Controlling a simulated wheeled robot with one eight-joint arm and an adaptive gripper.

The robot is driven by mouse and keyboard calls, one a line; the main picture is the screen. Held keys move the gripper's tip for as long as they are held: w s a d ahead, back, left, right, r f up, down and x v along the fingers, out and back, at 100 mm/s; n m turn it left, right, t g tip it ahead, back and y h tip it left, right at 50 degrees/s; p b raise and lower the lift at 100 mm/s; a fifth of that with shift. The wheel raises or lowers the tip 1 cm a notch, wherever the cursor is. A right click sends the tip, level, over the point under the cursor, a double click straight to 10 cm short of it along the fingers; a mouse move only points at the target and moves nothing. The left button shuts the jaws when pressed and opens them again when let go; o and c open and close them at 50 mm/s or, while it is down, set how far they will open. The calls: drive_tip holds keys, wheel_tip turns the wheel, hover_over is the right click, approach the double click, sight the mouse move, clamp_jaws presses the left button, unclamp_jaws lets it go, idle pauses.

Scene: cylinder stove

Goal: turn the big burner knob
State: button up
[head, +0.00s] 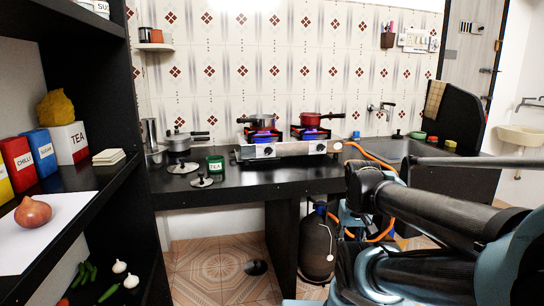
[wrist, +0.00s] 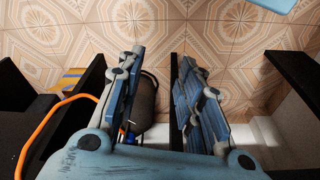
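A silver two-burner stove (head: 290,150) stands on the black counter in the head view. Its front panel carries small knobs, a left knob (head: 268,151) and a right knob (head: 320,147). They are too small to tell which serves the big burner or how they are turned. Bluish-purple flames show under both pots. My gripper (wrist: 160,58) is open and empty in the wrist view, with a wide gap between its fingers. It points down toward the tiled floor, away from the stove. The wrist view does not show the stove or its knobs.
A dark gas cylinder (head: 317,245) stands under the counter; an orange hose (head: 370,155) runs from the stove. A grey pot (head: 262,122) and red pan (head: 310,119) sit on the burners. A black shelf (head: 138,110) stands at left. Counter space before the stove is clear.

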sight(269, 153)
drive_tip(key=o, duration=0.4)
drive_tip(key=shift+s+r, duration=0.15)
drive_tip(key=shift+s, duration=0.1)
drive_tip(key=w+r+n+t+h, duration=0.1)
drive_tip(key=w+r+n+t, duration=0.2)
drive_tip(key=w+n, duration=0.45)
drive_tip(key=w+d+r+n+t+h, duration=0.1)
drive_tip(key=w+r+n+t+h, duration=0.3)
drive_tip(key=w, duration=0.6)
drive_tip(key=w+r+n+t+y, duration=0.1)
drive_tip(key=w+r+n+t, duration=0.15)
drive_tip(key=w+n, duration=0.55)
drive_tip(key=w+a+r+n+t+y, duration=0.3)
drive_tip(key=w+a+r+n+t, duration=0.1)
drive_tip(key=w+a+n, duration=0.7)
drive_tip(key=a+n+y, duration=0.2)
drive_tip(key=a+n, duration=0.2)
drive_tip(key=a+f+n+t+y, duration=0.1)
drive_tip(key=a+n+y, duration=0.1)
drive_tip(key=a+n, duration=0.2)
drive_tip(key=a+f+n+y, duration=0.1)
drive_tip(key=a+n+y, duration=0.1)
drive_tip(key=a+n, duration=0.3)
drive_tip(key=shift+s+n+t, duration=0.2)
drive_tip(key=shift+n+t, duration=0.15)
drive_tip(key=shift+n, duration=0.3)
drive_tip(key=shift+w+a, duration=0.15)
drive_tip(key=x, duration=1.7)
